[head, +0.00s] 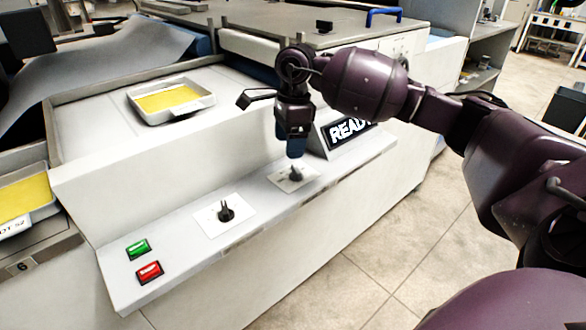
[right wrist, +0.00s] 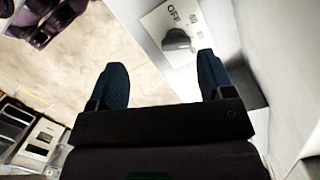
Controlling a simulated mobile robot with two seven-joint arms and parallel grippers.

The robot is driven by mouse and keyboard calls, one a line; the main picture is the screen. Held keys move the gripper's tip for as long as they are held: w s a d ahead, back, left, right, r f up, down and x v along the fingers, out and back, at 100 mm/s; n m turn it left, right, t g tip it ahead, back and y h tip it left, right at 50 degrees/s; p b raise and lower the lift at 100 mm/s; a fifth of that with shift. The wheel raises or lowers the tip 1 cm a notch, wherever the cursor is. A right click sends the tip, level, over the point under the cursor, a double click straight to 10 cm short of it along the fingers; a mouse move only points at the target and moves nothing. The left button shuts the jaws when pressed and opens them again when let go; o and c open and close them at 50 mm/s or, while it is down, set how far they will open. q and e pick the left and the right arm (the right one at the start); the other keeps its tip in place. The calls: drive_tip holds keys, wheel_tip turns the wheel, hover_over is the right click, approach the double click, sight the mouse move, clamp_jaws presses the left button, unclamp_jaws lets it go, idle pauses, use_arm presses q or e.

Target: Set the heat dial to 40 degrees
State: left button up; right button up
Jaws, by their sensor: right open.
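Two dark dials on white plates sit on the machine's sloping front ledge. The right dial (head: 295,175) is just below my right gripper (head: 294,150); the left dial (head: 226,212) stands nearer the buttons. In the right wrist view one dial (right wrist: 177,41) shows on its plate, with "OFF" and small numbers too tilted to read surely. It lies beyond the fingertips, nearer the right finger. My right gripper (right wrist: 161,66) is open, with nothing between its dark blue fingers, and appears apart from the dial. Which dial is for heat cannot be told. My left gripper is not in view.
A display reading "READY" (head: 350,131) stands beside my right gripper. A green button (head: 138,249) and a red button (head: 150,272) are at the ledge's left end. A white tray with a yellow sheet (head: 143,110) rests above. Floor (head: 375,255) is clear in front.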

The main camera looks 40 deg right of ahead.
sight(296, 168)
drive_tip(key=shift+h, duration=0.7)
drive_tip(key=f, duration=0.2)
drive_tip(key=d+f, duration=0.1)
drive_tip(key=f, duration=0.1)
drive_tip(key=d+f+b, duration=0.1)
drive_tip(key=f, duration=0.2)
drive_tip(key=shift+w+d, duration=0.25)
drive_tip(key=shift+w, duration=0.1)
drive_tip(key=shift+f, duration=0.85)
drive_tip(key=shift+c, duration=0.3)
drive_tip(key=c, duration=0.7)
drive_tip(key=shift+c, duration=0.8)
